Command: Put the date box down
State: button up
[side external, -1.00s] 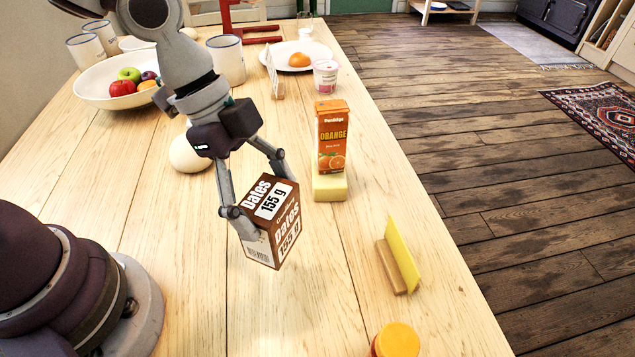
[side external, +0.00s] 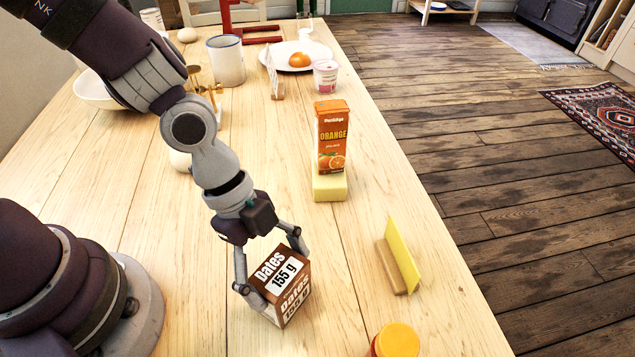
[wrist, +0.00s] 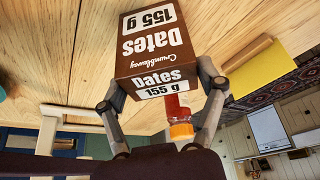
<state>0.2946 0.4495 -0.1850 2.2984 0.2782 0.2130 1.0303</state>
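The date box (side external: 292,304) is a brown carton with white labels reading "Dates" and "155 g". My gripper (side external: 274,275) is shut on it, one finger on each side. The box is low over the near part of the wooden table (side external: 340,320), slightly turned; I cannot tell whether its base touches the wood. In the wrist view the date box (wrist: 152,48) fills the space between the fingers, its labels upside down at the far end.
To the right are a yellow card in a wooden holder (side external: 403,254) and an orange-lidded jar (side external: 397,341). The wood around the box is clear.

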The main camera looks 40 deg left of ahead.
jog(key=o, duration=0.4)
jog(key=v, duration=1.2)
jog(key=a+r+n+t+y, duration=0.1)
jog(key=a+n+t, duration=0.1)
jog(key=a+n, duration=0.2)
jog(key=a+r+n+t+y, duration=0.1)
jog(key=a+n, duration=0.3)
jog(key=n, duration=0.4)
jog(key=a+r+n+t+y, duration=0.2)
jog(key=a+n, duration=0.2)
jog(key=n, duration=0.2)
jog(key=shift+s+a+t+y, duration=0.2)
jog(key=shift+s+t+y, duration=0.1)
